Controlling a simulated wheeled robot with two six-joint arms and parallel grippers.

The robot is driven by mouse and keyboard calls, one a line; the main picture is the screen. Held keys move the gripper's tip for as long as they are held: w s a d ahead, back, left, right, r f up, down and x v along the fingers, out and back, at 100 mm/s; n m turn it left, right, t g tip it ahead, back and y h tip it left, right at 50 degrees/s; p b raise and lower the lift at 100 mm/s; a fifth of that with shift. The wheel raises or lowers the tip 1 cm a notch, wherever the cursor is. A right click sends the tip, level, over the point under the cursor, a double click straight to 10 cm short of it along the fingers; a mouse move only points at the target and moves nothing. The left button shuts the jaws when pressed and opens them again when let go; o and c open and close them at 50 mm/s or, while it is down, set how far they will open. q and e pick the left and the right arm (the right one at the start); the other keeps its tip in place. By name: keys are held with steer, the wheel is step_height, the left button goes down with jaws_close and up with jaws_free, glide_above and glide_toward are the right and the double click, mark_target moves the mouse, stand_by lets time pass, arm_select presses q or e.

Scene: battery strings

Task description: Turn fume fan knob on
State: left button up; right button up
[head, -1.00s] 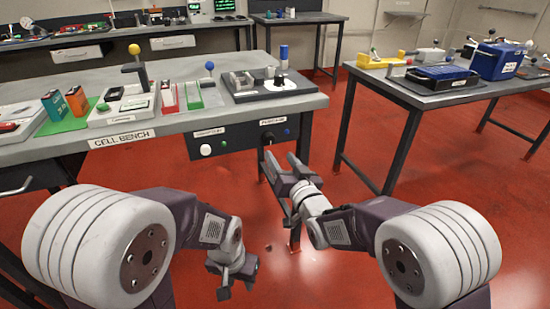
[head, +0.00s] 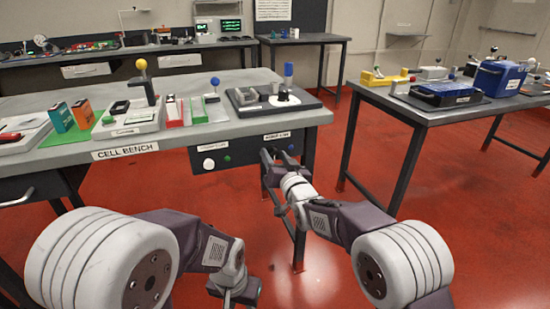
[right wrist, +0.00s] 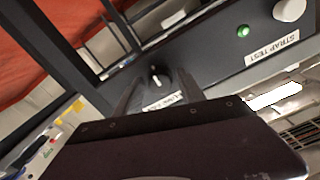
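The fume fan knob (right wrist: 158,76) is small and black with a white pointer line. It sits on the dark front panel (right wrist: 215,48) of the cell bench, above a partly covered white label (right wrist: 163,101) in the right wrist view. My right gripper (head: 274,157) is up at this panel in the head view and hides the knob there. In the right wrist view its two fingers (right wrist: 157,84) are apart, one on each side of the knob; contact cannot be told. My left gripper (head: 234,291) hangs low at the bottom of the head view, far from the panel.
The strap test knob (head: 208,163) is white, with a green button (head: 227,158) beside it on the same panel. Batteries and trays stand on the cell bench (head: 60,161). A second table (head: 436,116) with a blue box (head: 497,78) stands right. Red floor between them is open.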

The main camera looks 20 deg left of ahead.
jaws_close()
steer(key=shift+n, duration=0.3)
steer(key=n, duration=0.3)
steer(key=shift+n, duration=0.3)
steer(key=n, duration=0.4)
steer(key=shift+n, duration=0.3)
steer(key=n, duration=0.4)
steer(key=shift+n, duration=0.3)
steer(key=shift+n+b, duration=0.35)
steer(key=shift+n, duration=1.85)
steer(key=shift+o, duration=1.5)
jaws_free()
